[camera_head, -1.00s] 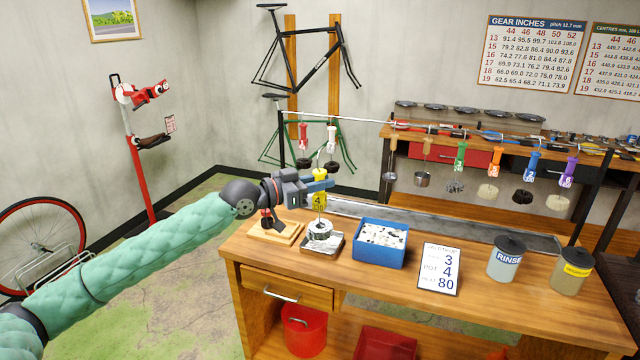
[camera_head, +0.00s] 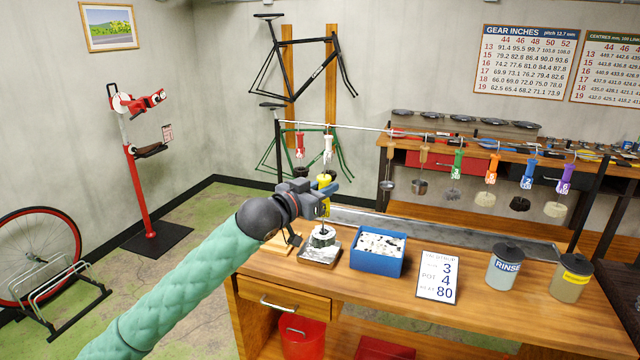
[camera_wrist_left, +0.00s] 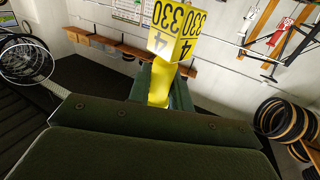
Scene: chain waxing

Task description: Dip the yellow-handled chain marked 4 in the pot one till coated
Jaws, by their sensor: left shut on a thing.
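My left gripper (camera_head: 322,190) is shut on the yellow handle (camera_head: 323,181) above the left part of the bench. In the left wrist view the yellow handle (camera_wrist_left: 160,85) stands between the fingers, and its block shows 4 and 330. Below the gripper, a pale, silvery round thing (camera_head: 322,236) is at a square metal tray (camera_head: 318,256). I cannot tell whether it is the chain, a pot, or the chain inside a pot. The gripper partly hides the handle's lower part. My right gripper is not in view.
A blue box (camera_head: 377,259) with pale pieces and a sign (camera_head: 438,277) reading 3, 4, 80 stand right of the tray. Further right are the RINSE jar (camera_head: 503,267) and a yellow-labelled jar (camera_head: 570,279). A rail (camera_head: 350,128) with several hanging handles runs behind.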

